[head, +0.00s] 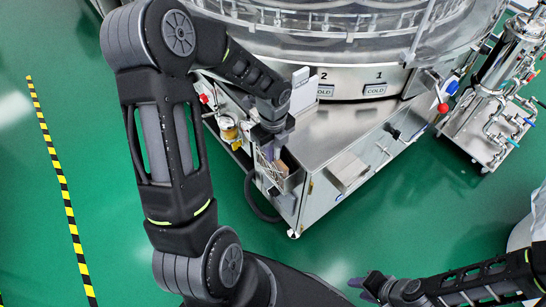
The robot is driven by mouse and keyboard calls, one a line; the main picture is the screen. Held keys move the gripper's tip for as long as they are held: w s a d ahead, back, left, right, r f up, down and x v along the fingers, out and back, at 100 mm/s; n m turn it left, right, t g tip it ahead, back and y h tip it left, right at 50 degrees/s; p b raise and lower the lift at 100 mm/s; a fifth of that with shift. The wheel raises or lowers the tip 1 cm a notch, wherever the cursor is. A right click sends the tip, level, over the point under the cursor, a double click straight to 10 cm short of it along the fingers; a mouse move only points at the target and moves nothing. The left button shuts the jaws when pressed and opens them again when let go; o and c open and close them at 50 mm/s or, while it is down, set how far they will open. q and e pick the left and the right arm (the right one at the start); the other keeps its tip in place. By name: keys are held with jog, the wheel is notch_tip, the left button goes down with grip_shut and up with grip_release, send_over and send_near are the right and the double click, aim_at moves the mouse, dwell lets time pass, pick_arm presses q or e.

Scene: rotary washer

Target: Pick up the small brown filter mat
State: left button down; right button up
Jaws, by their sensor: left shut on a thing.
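A small metal box (292,183) is fixed to the side of the steel machine, with brown filter mat material (281,168) showing in it. My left gripper (268,152) points down into the box from above. It is shut on the small brown filter mat, though the fingers and wrist hide most of the mat and the contact is hard to make out. My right gripper (364,287) is low at the picture's bottom, away from the machine and over the green floor. Its fingers are too small to tell whether they are open.
The rotary washer (350,110) with labels "2" and "1" and "COLD" fills the top. A yellow cup-like fitting (228,128) sits left of the box. A steel filter unit on a cart (500,95) stands at the right. Green floor (330,240) is clear in front.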

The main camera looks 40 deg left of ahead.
pick_arm(q)
jog(key=shift+r, duration=0.15)
notch_tip(320, 180, up, 18)
jog(key=p, duration=0.3)
jog(key=shift+p, duration=0.3)
dwell(0.6)
notch_tip(320, 180, up, 12)
jog(key=p, duration=1.1)
jog(key=shift+r, duration=0.15)
dwell(0.7)
dwell(0.6)
